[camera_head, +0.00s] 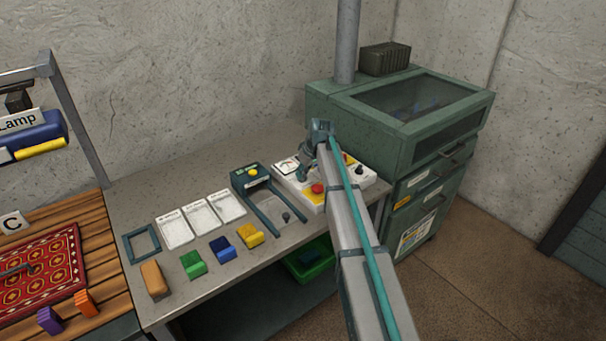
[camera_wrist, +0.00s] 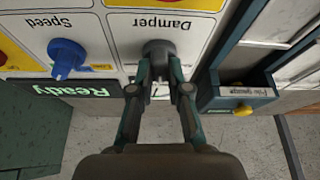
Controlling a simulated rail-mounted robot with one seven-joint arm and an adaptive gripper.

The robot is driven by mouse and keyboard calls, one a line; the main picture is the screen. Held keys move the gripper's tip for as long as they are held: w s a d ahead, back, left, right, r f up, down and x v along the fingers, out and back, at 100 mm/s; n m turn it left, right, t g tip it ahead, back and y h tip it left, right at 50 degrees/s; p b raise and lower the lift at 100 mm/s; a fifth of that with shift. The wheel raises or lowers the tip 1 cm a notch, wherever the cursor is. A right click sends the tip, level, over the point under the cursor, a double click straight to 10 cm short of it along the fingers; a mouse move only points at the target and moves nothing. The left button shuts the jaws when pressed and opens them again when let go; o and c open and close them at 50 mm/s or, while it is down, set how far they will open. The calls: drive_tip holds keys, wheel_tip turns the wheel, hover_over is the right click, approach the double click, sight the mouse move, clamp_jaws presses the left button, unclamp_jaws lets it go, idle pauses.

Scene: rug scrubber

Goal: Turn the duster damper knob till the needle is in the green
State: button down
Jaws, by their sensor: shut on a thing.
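The damper knob (camera_wrist: 158,48) is grey and sits under the upside-down label "Damper" in the wrist view. My gripper (camera_wrist: 158,66) is shut on this knob, one finger on each side. Between the fingers a sliver of a white face shows, too small and covered to read a needle or a green band. In the head view the white control panel (camera_head: 283,178) stands at the back right of the bench. A gauge (camera_head: 287,167) shows at its left, its needle too small to read. My arm hides the damper knob there.
A blue Speed knob (camera_wrist: 66,57) and a lit "Ready" display (camera_wrist: 75,90) are beside the damper knob. A red button (camera_head: 318,188) is near my arm. A green cabinet (camera_head: 400,145) stands behind.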

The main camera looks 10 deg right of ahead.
drive_tip(key=c, duration=1.1)
unclamp_jaws()
drive_tip(key=shift+r, duration=0.15)
drive_tip(key=v, duration=1.1)
drive_tip(key=shift+s+d+r, duration=0.1)
drive_tip(key=shift+r, duration=0.25)
drive_tip(key=shift+f, duration=0.1)
